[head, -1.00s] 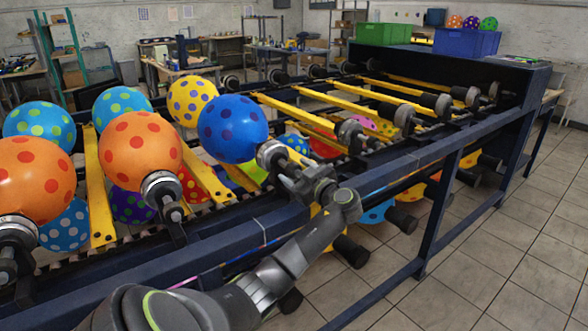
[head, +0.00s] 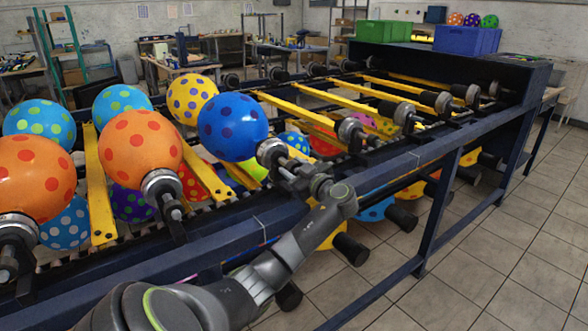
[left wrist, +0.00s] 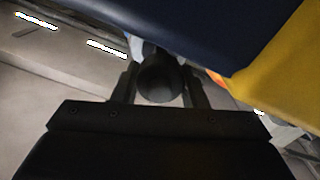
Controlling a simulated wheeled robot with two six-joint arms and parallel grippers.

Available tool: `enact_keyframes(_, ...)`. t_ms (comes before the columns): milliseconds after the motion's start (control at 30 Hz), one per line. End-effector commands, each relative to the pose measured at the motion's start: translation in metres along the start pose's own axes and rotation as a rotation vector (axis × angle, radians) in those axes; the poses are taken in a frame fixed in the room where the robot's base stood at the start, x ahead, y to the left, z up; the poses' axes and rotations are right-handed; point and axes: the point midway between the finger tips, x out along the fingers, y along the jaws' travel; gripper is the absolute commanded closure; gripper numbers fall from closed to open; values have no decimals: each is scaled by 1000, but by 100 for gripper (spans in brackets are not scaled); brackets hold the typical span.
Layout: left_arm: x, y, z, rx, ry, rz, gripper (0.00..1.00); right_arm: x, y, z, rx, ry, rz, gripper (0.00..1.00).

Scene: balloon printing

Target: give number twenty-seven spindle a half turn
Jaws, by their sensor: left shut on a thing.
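The blue balloon with dark dots (head: 232,127) sits on a spindle with a grey metal chuck (head: 269,151) at the near rail. No number can be read on it. My left gripper (head: 284,172) is at the outer end of that spindle, just below and right of the chuck. In the left wrist view, the gripper's two dark fingers (left wrist: 160,92) are shut on the dark round spindle end (left wrist: 160,77), one on each side. The exact finger contact is hidden in the head view. My right gripper is not in view.
An orange balloon (head: 140,149) on its own chuck (head: 163,187) stands left of the blue one. Empty spindles (head: 350,131) line the rack to the right. The navy near rail (head: 400,160) runs under my arm. The tiled floor (head: 480,250) at right is clear.

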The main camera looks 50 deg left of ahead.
Motion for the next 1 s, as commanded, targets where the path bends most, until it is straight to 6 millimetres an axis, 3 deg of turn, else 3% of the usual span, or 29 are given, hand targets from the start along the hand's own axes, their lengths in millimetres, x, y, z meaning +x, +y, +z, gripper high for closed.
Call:
enact_keyframes(267,0,0,0,109,0,-1,84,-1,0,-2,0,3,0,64)
enact_keyframes(1000,0,3,0,743,-2,-1,84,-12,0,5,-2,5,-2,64)
